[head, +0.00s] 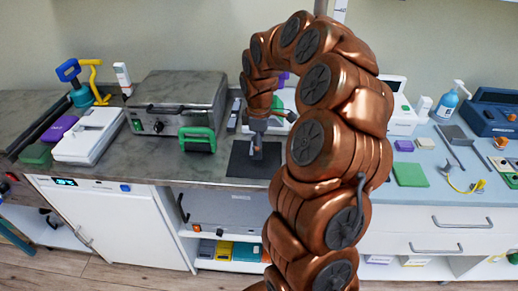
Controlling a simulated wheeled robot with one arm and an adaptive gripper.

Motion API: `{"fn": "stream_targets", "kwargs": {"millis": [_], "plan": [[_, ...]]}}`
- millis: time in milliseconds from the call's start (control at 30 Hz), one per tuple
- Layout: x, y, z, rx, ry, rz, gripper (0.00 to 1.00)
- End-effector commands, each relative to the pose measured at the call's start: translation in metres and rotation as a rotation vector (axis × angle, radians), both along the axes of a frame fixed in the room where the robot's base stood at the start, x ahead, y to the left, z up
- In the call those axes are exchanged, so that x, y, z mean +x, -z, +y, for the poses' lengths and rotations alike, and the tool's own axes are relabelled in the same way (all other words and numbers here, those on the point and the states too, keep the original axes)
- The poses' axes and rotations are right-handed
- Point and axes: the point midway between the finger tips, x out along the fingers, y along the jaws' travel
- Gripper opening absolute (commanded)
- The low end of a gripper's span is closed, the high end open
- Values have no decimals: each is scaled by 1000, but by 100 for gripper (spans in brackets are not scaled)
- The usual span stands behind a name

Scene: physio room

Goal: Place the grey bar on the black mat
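My gripper (257,151) points down over the mat's right part. It is small in the head view, and I cannot tell whether its fingers are open or shut. A small grey and orange-brown shape shows at the fingertips, low over or touching the mat. I cannot tell whether this is the grey bar or part of my gripper. I cannot make out the grey bar with certainty anywhere else. My arm hides the counter to the right of the mat.
A white device (90,135) lies farther left.

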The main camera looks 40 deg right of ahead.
Motion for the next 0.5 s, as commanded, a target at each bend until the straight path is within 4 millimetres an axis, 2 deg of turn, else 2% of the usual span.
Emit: {"fn": "stream_targets", "kwargs": {"millis": [200,500], "plan": [[3,4,-3,-1,0,2,53],[3,34,-3,0,1,0,53]]}}
